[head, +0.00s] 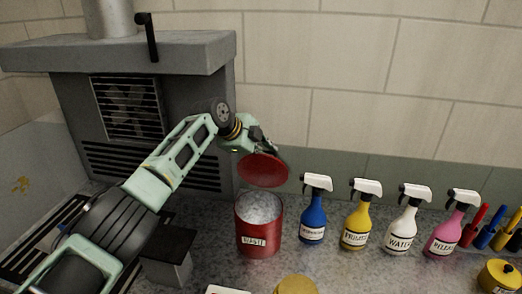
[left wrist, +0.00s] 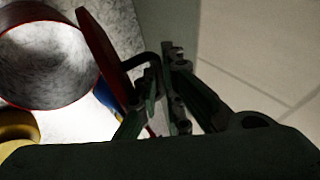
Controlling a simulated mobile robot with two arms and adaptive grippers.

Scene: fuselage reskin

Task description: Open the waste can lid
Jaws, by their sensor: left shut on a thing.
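The red waste can (head: 259,238) stands on the speckled counter with a "WASTE" label on its front. Its top is uncovered and its pale inside shows; the can also shows at the upper left of the left wrist view (left wrist: 72,105). The red round lid (head: 264,171) is above the can, tilted and apart from the rim. My left gripper (head: 262,144) is at the lid's upper side. In the left wrist view, its fingers (left wrist: 152,98) are shut on the dark handle of the lid (left wrist: 104,58). My right gripper is not in view.
Blue (head: 313,216), yellow (head: 356,222), white (head: 402,226) and pink (head: 449,229) spray bottles stand in a row right of the can. A yellow-lidded container (head: 296,285) is in front. A grey vented hood unit (head: 190,110) stands behind left.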

